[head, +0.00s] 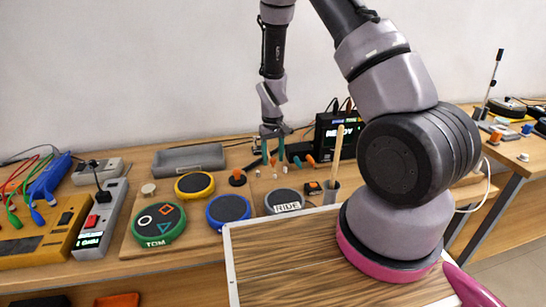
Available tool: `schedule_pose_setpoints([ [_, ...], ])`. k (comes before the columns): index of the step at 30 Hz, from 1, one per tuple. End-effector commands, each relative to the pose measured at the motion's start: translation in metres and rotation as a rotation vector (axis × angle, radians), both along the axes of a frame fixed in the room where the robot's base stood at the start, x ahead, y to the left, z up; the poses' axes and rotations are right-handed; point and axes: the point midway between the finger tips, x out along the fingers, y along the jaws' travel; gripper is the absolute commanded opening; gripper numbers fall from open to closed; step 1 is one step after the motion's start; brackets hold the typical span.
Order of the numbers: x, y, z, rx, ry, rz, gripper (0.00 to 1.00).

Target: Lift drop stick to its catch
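A pale wooden stick (336,155), which looks like the drop stick, stands nearly upright with a slight tilt. Its lower end is in a small grey cup (331,192) at the back right of the pad board. I cannot make out a catch. My gripper (273,160) points down over the back of the board, to the left of the stick and apart from it. Its two teal-tipped fingers are spread with a gap between them, and I see nothing held. Small orange pieces sit close around the fingertips, and I cannot tell if they touch.
Round pads lie in front: green (158,224), yellow (194,184), blue (228,209) and grey (284,201). A black display box (338,136) stands behind the stick. A grey tray (189,159) is at the back. My arm hides the right side.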

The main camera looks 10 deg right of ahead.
Motion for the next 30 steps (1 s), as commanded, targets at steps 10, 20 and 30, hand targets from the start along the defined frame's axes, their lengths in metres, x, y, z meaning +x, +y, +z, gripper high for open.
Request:
schedule_pose_setpoints([
  [10, -0.0002, 0.0, 0.0002, 0.0, 0.0, 0.0, 0.0],
  [20, -0.0003, -0.0001, 0.0002, 0.0, 0.001, 0.0, 0.0],
  [30, -0.0003, -0.0001, 0.0002, 0.0, 0.001, 0.0, 0.0],
])
